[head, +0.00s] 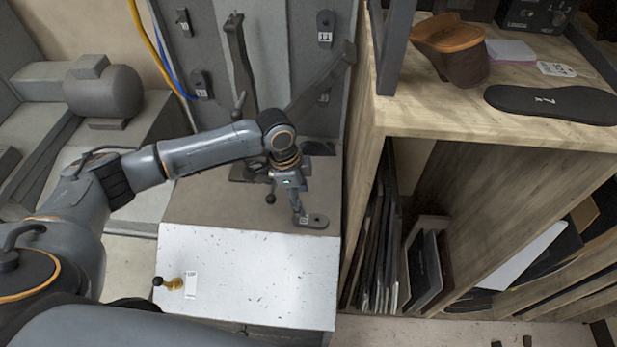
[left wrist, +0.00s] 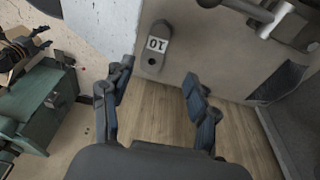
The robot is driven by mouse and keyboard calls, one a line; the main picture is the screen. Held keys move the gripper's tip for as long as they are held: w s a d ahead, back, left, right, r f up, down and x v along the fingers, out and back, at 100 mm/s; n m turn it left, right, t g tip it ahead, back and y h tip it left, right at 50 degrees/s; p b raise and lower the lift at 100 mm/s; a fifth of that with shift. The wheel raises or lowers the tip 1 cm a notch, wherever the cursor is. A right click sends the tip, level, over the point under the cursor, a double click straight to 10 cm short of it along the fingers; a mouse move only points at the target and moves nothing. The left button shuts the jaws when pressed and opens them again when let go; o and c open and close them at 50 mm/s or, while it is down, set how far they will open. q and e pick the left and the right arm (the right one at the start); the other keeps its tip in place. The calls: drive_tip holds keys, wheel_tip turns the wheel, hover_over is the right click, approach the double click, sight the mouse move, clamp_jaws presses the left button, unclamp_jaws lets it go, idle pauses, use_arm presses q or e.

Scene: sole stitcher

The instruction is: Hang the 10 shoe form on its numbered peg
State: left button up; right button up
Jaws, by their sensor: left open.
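The 10 shoe form (head: 317,221) is a small dark grey flat piece with a rounded end and a white label. It lies on the brown-grey surface near its front right corner. In the left wrist view the form (left wrist: 152,62) shows its "10" label, ahead of and between the fingertips. My left gripper (head: 299,211) is open, close to the label end of the form; its two fingers (left wrist: 157,85) stand apart with nothing between them. The grey upright panel (head: 263,40) behind carries several dark labelled pieces; I cannot make out bare pegs. My right gripper is not in view.
A white speckled plate (head: 245,275) with a yellow fitting and black knob (head: 172,284) lies in front. A wooden shelf unit (head: 440,110) stands close on the right. Dark bars (head: 240,60) and a slanted arm (head: 320,85) stand behind my gripper.

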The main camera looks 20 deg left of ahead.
sight(308, 219)
use_arm(q)
drive_tip(key=shift+a, duration=0.1)
drive_tip(key=shift+s+b, duration=0.55)
drive_tip(key=shift+s, duration=0.05)
drive_tip(key=shift+d+f+b, duration=0.25)
drive_tip(key=shift+f+b, duration=0.6)
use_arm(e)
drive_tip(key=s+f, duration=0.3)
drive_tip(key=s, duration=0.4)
use_arm(q)
drive_tip(key=f+b, duration=0.3)
drive_tip(key=shift+w+d+f, duration=0.15)
drive_tip(key=shift+w+d, duration=0.1)
drive_tip(key=shift+d, duration=0.15)
drive_tip(key=shift+d+f+b, duration=0.15)
drive_tip(key=shift+f+b, duration=0.15)
drive_tip(key=shift+f, duration=0.55)
drive_tip(key=shift+w+d+f, duration=0.1)
drive_tip(key=shift+f, duration=0.6)
clamp_jaws()
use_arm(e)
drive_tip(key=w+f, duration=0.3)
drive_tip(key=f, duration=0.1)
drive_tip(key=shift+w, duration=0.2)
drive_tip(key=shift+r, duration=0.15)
